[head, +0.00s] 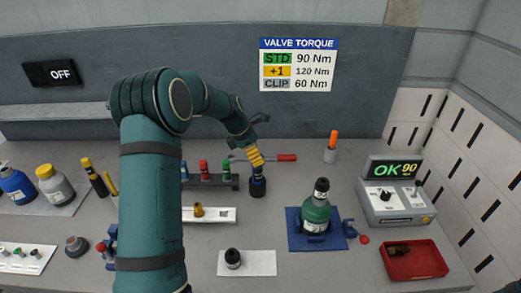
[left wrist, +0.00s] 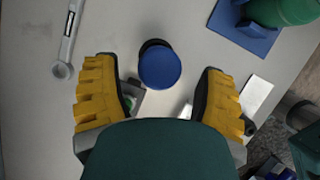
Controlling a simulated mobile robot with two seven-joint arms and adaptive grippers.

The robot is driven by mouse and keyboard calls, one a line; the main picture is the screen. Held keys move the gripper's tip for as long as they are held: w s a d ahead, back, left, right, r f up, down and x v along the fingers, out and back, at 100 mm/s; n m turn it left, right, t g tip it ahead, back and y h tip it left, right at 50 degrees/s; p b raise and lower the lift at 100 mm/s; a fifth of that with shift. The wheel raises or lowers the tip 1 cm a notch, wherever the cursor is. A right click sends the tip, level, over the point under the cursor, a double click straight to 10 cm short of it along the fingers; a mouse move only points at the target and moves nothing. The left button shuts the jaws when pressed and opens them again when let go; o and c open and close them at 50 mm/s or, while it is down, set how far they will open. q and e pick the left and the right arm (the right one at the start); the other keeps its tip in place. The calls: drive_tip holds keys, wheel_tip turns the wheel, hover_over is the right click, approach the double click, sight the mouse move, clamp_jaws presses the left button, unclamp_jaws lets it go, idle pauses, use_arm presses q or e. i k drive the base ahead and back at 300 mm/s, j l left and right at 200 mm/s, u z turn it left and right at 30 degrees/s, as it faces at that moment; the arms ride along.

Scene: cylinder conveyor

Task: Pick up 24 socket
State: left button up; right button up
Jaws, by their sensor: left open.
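My left gripper (head: 257,160), with yellow ridged fingers, points down over a dark cylindrical piece with a blue top (head: 258,187). In the left wrist view the round blue top (left wrist: 160,68) lies between and beyond the open fingers of the gripper (left wrist: 157,95), with a gap on both sides. A dark rack (head: 212,182) left of it holds pieces with blue, red and green tops, partly behind my arm. A small black cylinder (head: 233,258) stands on a white pad. No size number is legible, so I cannot tell which piece is the 24 socket. My right gripper is not in view.
A green bottle-like cylinder (head: 316,215) stands on a blue base (head: 293,240) to the right. A red-handled tool (head: 285,158) lies behind the gripper. A red tray (head: 400,272) and a display box reading OK 90 (head: 395,203) stand at right. A silver wrench (left wrist: 66,45) lies beside the blue-topped piece.

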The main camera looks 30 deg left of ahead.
sight(321, 190)
drive_tip(key=k+j, duration=0.2)
drive_tip(key=k, duration=0.3)
drive_tip(key=k+j, duration=0.15)
drive_tip(key=k, duration=0.3)
drive_tip(key=k+j, duration=0.2)
drive_tip(key=k, duration=0.3)
